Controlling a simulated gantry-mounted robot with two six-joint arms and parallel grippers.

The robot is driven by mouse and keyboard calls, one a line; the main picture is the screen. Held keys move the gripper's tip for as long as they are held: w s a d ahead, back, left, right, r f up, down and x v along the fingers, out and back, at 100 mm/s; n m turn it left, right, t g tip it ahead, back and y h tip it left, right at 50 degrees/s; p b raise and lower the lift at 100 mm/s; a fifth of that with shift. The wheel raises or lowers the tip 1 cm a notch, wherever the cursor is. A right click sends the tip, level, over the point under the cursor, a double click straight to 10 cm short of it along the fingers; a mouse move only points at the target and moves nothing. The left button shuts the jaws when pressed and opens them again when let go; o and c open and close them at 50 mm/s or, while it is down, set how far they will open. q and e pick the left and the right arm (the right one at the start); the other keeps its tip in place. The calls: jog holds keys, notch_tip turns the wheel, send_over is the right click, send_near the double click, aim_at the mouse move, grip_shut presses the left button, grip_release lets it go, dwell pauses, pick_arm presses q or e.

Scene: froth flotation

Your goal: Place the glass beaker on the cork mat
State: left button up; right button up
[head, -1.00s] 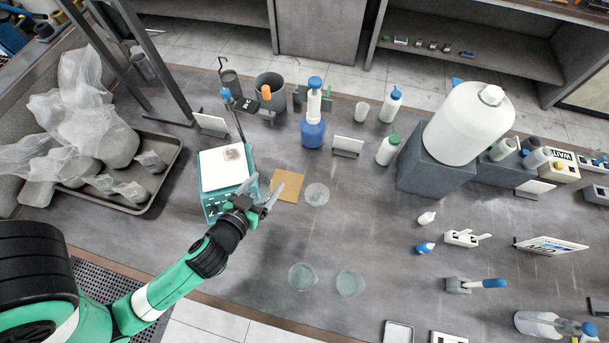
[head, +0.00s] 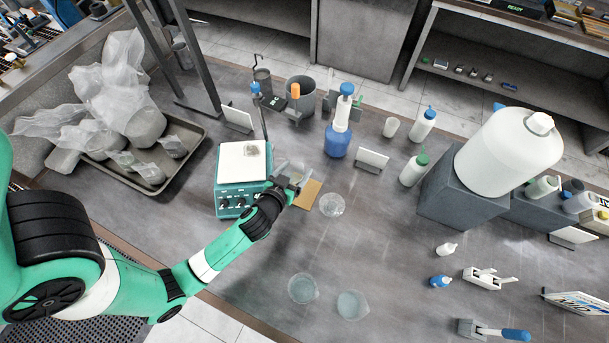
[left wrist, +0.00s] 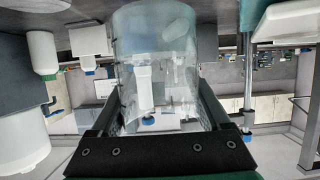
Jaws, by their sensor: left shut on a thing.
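The clear glass beaker (left wrist: 158,60) is between the fingers of my left gripper (left wrist: 158,112) in the left wrist view. In the head view my left gripper (head: 288,182) is at the right side of the teal hotplate, with the see-through beaker (head: 293,168) faintly visible at its jaws. The tan cork mat (head: 308,194) lies on the bench just right of the gripper, partly covered by gripper and beaker. I cannot tell whether the beaker touches the mat. My right gripper is not in view.
The teal hotplate (head: 229,204) stands close left of the gripper. A clear glass vessel (head: 331,205) stands close right of the mat. Two more glass vessels (head: 303,288) (head: 351,304) stand nearer the front. A blue-based bottle (head: 338,141) and a small sign (head: 371,159) are behind.

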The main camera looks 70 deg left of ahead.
pick_arm(q)
jog(key=w+f, duration=0.1)
jog(key=f, duration=0.1)
jog(key=w+a+f+b, duration=0.1)
jog(key=w+f, duration=0.1)
jog(key=shift+w+a+f, duration=0.1)
jog(key=shift+a+f, duration=0.05)
jog(key=shift+f, duration=0.15)
jog(key=f, duration=0.1)
jog(key=f+b, duration=0.1)
jog(key=f, duration=0.1)
jog(key=shift+w+a+b, duration=0.1)
jog(key=shift+w+b, duration=0.15)
jog(key=shift+b, duration=0.05)
jog(key=shift+f, duration=0.35)
jog(key=shift+f, duration=0.1)
jog(key=o, duration=1.6)
